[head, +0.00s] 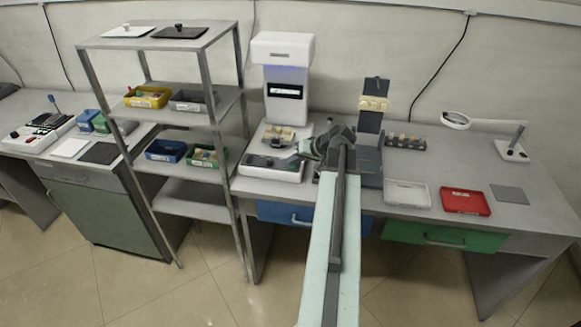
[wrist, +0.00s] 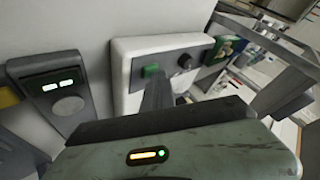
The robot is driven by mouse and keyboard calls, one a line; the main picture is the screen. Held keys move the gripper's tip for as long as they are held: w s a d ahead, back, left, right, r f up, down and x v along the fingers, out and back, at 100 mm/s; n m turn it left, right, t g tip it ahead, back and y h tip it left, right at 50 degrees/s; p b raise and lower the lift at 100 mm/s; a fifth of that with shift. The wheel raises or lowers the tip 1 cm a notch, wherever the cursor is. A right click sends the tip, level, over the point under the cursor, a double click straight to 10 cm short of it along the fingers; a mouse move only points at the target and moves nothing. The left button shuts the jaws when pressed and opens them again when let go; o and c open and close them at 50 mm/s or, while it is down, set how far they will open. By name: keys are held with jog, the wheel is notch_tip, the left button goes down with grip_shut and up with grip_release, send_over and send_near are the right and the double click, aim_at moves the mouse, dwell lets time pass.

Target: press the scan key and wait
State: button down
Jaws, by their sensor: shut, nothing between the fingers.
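The white scanner machine (head: 284,95) stands at the back of the bench, with a lit display and a low front panel (head: 262,173). In the wrist view the white panel (wrist: 128,50) carries a green key (wrist: 151,70) and a dark round knob (wrist: 184,62). No scan label is readable on the key. My gripper (head: 294,158) points left over the front panel. In the wrist view my gripper (wrist: 157,84) is shut and empty, its tip at the near edge of the green key. I cannot tell whether it touches.
A metal rack (head: 190,85) with several bins stands close on the left. A dark stand (head: 370,140) is just right of my gripper. A white tray (head: 407,194), a red tray (head: 465,201) and a magnifier lamp (head: 512,150) are farther right. A dark device (wrist: 55,92) shows in the wrist view.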

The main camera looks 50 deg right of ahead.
aim_at(294, 166)
dwell(0.4)
jog(key=shift+r+p, duration=0.85)
jog(key=shift+p, duration=0.05)
notch_tip(294, 166, up, 5)
jog(key=p, duration=0.5)
